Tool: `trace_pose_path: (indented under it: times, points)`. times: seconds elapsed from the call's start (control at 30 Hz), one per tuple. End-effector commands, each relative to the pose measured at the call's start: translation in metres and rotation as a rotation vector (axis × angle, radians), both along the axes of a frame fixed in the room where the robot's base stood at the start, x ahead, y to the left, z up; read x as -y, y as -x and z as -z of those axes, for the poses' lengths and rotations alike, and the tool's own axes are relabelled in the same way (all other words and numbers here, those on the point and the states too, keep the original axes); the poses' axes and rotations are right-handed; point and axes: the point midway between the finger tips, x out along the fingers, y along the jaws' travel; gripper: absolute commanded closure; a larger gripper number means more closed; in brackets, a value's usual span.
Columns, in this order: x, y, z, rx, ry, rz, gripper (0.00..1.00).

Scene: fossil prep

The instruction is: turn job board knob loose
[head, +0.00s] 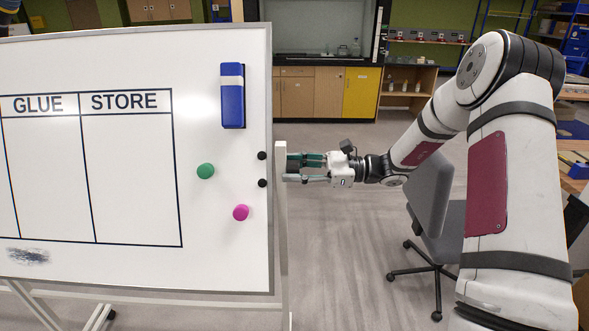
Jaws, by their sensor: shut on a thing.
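The job board (225,270) is a white whiteboard on the left, with GLUE and STORE columns. A pale upright post (281,225) of its stand runs along its right edge. Two small black round pieces (262,155) sit on the board's right edge, level with the fingers.
A blue eraser (232,105), a green magnet (205,171) and a magenta magnet (241,212) are on the board. A grey office chair (433,205) stands under my arm. Cabinets (325,93) line the back. The floor between is clear.

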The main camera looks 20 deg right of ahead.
Motion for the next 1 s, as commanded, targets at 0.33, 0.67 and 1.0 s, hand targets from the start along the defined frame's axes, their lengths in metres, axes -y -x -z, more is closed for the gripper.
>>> trace_pose_path:
  times: [0.33,0.67,1.0]
  points:
    - [0.000,0.000,0.000,0.003,0.000,0.000,0.49]
    - [0.000,0.000,0.000,0.002,0.001,0.000,0.42]
    - [0.041,0.012,0.000,0.003,0.001,0.005,0.42]
